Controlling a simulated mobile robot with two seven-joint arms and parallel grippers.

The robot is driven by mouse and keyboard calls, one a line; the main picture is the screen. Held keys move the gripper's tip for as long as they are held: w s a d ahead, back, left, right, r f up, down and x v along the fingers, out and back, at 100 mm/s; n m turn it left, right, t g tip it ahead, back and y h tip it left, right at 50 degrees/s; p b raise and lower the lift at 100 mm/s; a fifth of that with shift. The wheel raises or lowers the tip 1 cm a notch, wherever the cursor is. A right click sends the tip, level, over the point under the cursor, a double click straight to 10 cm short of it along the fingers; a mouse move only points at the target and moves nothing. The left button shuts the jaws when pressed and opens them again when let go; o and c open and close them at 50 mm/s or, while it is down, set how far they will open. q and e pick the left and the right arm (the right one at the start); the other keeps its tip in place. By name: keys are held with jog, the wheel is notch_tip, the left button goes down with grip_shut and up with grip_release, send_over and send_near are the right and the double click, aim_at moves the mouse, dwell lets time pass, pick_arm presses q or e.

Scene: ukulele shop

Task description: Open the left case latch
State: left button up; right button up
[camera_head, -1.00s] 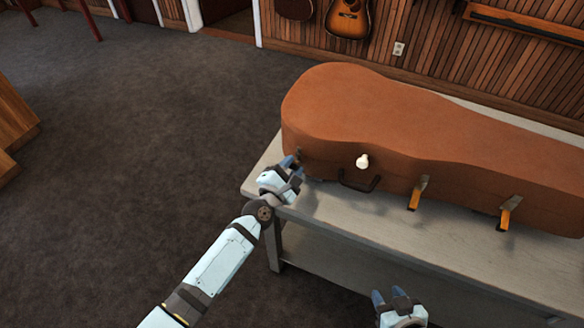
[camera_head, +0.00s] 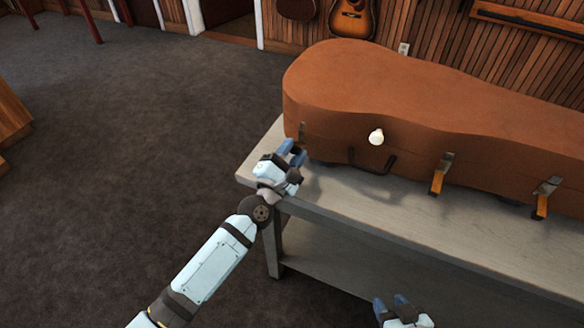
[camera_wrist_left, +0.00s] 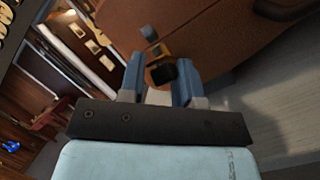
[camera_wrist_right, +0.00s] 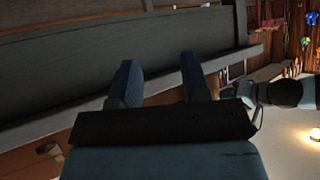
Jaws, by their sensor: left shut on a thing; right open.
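The brown guitar case (camera_head: 400,95) lies on a grey table. My left gripper (camera_head: 293,148) is at the case's left front corner. In the left wrist view, a yellow and black latch piece (camera_wrist_left: 161,68) shows between the fingers of the left gripper (camera_wrist_left: 158,82); they are shut on it.
Two other latches, a middle one (camera_head: 439,176) and a right one (camera_head: 545,198), hang with orange levers down on the case front. The grey table (camera_head: 340,195) has bare top in front.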

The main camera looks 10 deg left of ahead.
pick_arm(q)
jog(key=f+b, duration=0.1)
jog(key=b, duration=0.1)
jog(key=f+b, duration=0.1)
jog(key=b, duration=0.1)
jog(key=shift+s+d+f+t+h, duration=0.2)
jog(key=shift+t+h, duration=0.1)
jog(key=shift+h, duration=0.1)
jog(key=t+b, duration=0.1)
jog(key=b, duration=0.5)
jog(key=shift+f+t+h+b, duration=0.15)
jog(key=shift+t+h+b, duration=0.15)
jog(key=t+b, duration=0.1)
jog(key=b, duration=0.3)
jog(key=shift+m+h+b, duration=0.3)
jog(key=shift+b, duration=0.05)
jog(key=shift+r, duration=0.2)
pick_arm(e)
jog(key=w+a+r+t+y, duration=0.3)
jog(key=a+r+t+y, duration=0.2)
jog(key=a+r+t, duration=0.1)
jog(key=shift+r+n, duration=0.3)
jog(key=shift+r, duration=0.45)
jog(key=shift+w, duration=0.1)
